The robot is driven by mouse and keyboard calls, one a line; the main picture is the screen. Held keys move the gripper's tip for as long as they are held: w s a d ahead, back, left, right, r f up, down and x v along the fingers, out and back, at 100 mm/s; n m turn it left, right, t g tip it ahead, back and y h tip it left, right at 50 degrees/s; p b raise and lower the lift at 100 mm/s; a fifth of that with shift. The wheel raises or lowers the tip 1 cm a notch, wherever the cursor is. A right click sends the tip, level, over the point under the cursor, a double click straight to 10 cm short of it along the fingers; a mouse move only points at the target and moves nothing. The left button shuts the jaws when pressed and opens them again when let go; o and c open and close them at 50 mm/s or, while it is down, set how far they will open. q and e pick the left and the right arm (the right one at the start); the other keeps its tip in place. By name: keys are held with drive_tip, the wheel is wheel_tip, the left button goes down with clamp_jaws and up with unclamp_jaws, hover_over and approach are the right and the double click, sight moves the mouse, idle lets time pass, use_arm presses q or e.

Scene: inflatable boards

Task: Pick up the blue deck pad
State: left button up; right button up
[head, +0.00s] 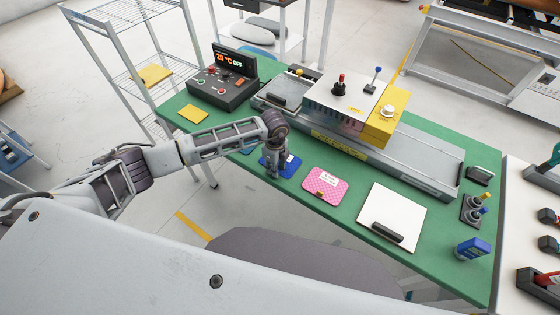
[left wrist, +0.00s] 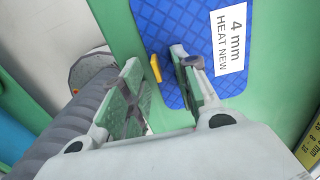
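The blue deck pad (head: 291,168) lies flat on the green table, near its front edge and partly hidden by my left gripper. In the left wrist view the pad (left wrist: 175,25) has a quilted surface, a white label reading "4 mm HEAT NEW" and a small yellow piece at its edge. My left gripper (head: 272,174) points down at the pad's near left side. In the left wrist view its fingers (left wrist: 160,88) are apart with nothing held between them. One finger overlaps the pad and the other is off its edge. Contact cannot be told. My right gripper is not in view.
A pink pad (head: 325,186) lies right of the blue one, then a white board (head: 391,216) with a black handle. A yellow pad (head: 193,114) and a control box (head: 222,88) are at left. A grey machine (head: 350,150) stands behind on the green table.

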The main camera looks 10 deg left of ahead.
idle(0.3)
use_arm(q)
clamp_jaws()
drive_tip(key=shift+r, duration=0.15)
wheel_tip(320, 180, up, 8)
drive_tip(key=shift+b, duration=0.75)
drive_tip(key=shift+r, duration=0.9)
